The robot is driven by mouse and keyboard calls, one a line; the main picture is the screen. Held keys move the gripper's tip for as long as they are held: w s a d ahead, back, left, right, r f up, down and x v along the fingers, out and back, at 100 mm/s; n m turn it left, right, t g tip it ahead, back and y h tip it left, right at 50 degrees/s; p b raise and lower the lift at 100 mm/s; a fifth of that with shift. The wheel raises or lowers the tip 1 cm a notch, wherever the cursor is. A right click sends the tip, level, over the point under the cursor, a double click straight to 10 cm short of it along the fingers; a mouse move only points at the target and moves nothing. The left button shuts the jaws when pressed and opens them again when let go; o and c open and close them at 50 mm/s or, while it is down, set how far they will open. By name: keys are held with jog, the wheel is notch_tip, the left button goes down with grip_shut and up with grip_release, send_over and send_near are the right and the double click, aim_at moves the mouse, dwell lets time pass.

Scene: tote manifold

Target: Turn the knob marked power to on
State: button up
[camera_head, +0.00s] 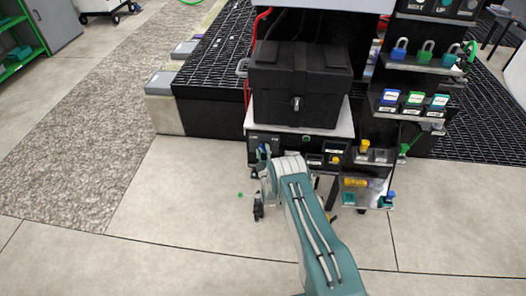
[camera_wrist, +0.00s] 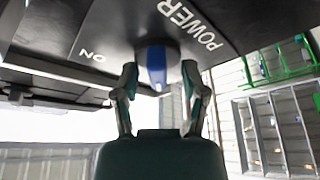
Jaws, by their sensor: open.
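The power knob (camera_wrist: 156,64) is blue. In the wrist view it stands out from a black panel (camera_wrist: 120,28), beside white lettering that reads POWER, with its narrow end pointing down in the picture. The ON mark (camera_wrist: 92,56) is on the panel to the left of the knob and the knob does not point at it. My gripper (camera_wrist: 160,84) is open, with one finger on each side of the knob. I see gaps and cannot make out contact. In the head view my arm's end is at the panel's lower left and largely hides the knob.
A black case (camera_head: 300,80) sits on the bench above the panel. Shelves with padlocks (camera_head: 425,52) and small labelled items stand to the right. Yellow and green fittings (camera_head: 364,146) lie right of my arm. The floor to the left is free.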

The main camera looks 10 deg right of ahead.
grip_shut()
jog(key=shift+m, duration=0.5)
jog(key=m+h, duration=0.1)
jog(key=m, duration=0.2)
jog(key=shift+a+m+t+h, duration=0.1)
jog(key=shift+m+t+h, duration=0.2)
jog(key=shift+m+h, duration=0.1)
jog(key=m+h, duration=0.2)
jog(key=m, duration=0.2)
jog(key=m+h, duration=0.2)
jog(key=m, duration=0.2)
jog(key=m+g+h, duration=0.1)
jog(key=m, duration=0.2)
jog(key=m+g+h, duration=0.1)
jog(key=m+h, duration=0.1)
jog(key=m, duration=0.1)
jog(key=shift+r+m, duration=0.1)
jog(key=shift+m, duration=0.3)
jog(key=shift+m+g+h, duration=0.55)
jog(key=shift+m, duration=0.9)
jog(key=shift+m+g+h, duration=0.55)
jog(key=shift+m, duration=0.9)
grip_release()
jog(key=shift+w, duration=0.1)
